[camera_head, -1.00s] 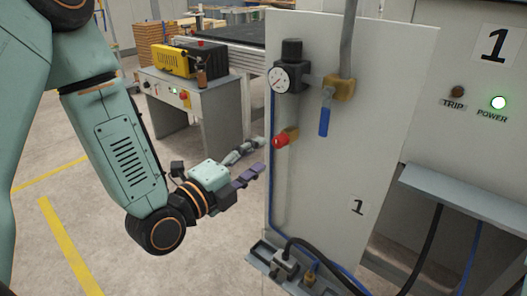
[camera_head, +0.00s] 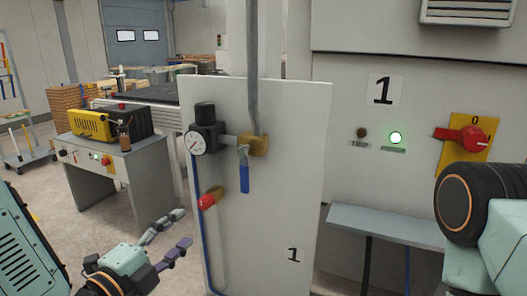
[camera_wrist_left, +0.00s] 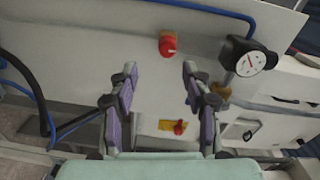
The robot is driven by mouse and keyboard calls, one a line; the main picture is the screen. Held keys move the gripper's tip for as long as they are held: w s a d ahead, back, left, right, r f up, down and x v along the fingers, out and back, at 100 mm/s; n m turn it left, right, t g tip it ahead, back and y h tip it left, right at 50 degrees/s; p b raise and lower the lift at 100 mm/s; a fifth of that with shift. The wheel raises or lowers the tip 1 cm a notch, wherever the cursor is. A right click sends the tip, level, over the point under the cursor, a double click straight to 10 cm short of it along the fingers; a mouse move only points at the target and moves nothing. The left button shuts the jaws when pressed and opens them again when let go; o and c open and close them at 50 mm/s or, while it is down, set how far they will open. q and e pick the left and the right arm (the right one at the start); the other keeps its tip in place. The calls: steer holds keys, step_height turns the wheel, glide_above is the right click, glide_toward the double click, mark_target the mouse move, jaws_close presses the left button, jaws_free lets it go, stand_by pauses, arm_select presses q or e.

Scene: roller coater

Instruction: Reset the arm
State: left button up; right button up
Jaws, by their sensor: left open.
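My left gripper (camera_head: 168,240) is at the lower left in the head view, beside the left edge of the white panel. Its two fingers are apart with nothing between them. In the left wrist view the left gripper (camera_wrist_left: 158,95) is open and empty, facing the panel with the red-capped fitting (camera_wrist_left: 168,45) beyond the fingertips. A teal and black part of my right arm (camera_head: 480,215) shows at the right edge of the head view. My right gripper is not in view.
The white panel (camera_head: 285,200) carries a pressure gauge (camera_head: 198,141), a blue-handled valve (camera_head: 244,172) and a red-capped fitting (camera_head: 208,200). A cabinet with a lit green POWER lamp (camera_head: 396,138) and a red rotary switch (camera_head: 462,138) stands right. A control bench (camera_head: 130,175) stands left.

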arm_select(q)
steer(key=s+a+f+n+g+y, duration=0.1)
steer(key=s+f+n+g+y, duration=0.2)
steer(key=f+n, duration=0.55)
steer(key=s+a+f+n+g+y, duration=0.1)
steer(key=s+f+n+g, duration=0.35)
steer(key=f+n, duration=0.35)
steer(key=s+f+n+g+y, duration=0.1)
steer(key=s+f+g, duration=0.3)
steer(key=s+f, duration=0.4)
steer(key=s+a+f+n+g+y+b, duration=0.1)
steer(key=s+f+n+g, duration=0.2)
steer(key=s, duration=1.1)
step_height(320, 180, down, 5)
steer(key=shift+a+f+g, duration=0.1)
steer(key=shift+a+g, duration=0.15)
steer(key=shift+g, duration=0.8)
